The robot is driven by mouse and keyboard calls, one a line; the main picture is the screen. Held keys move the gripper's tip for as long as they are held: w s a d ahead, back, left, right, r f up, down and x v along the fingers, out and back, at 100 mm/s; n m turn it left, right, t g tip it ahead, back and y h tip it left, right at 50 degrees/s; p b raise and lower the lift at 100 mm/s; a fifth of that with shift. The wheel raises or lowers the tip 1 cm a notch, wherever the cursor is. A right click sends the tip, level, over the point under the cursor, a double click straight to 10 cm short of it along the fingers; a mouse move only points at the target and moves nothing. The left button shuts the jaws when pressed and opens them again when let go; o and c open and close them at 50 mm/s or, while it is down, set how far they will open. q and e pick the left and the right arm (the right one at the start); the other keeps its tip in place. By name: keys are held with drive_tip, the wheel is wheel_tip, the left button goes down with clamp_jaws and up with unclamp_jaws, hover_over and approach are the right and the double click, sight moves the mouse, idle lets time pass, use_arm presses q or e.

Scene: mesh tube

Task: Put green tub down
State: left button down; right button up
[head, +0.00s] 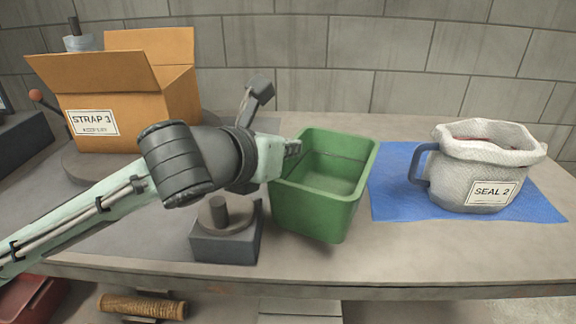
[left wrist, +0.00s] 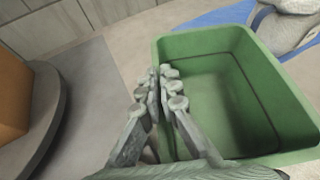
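The green tub (head: 318,205) is empty and stands out over the middle of the workbench in the head view. It looks slightly tilted, and I cannot tell whether its base touches the bench. My left gripper (head: 291,148) is at the tub's left wall. In the left wrist view, the fingers of the left gripper (left wrist: 164,82) are closed over the left wall of the tub (left wrist: 235,95), one on each side. My right gripper is not in view.
A blue mat (head: 393,208) with a white sack labelled SEAL 2 (head: 455,170) lies right of the tub. A cardboard box labelled STRAP 3 (head: 150,110) is on a round turntable (head: 85,168) at left. A grey weighted block (head: 224,245) stands near the front edge.

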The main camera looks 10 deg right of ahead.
sight(289, 170)
use_arm(q)
drive_tip(key=shift+f, duration=1.95)
drive_tip(key=shift+f, duration=0.1)
drive_tip(key=c, duration=1.7)
unclamp_jaws()
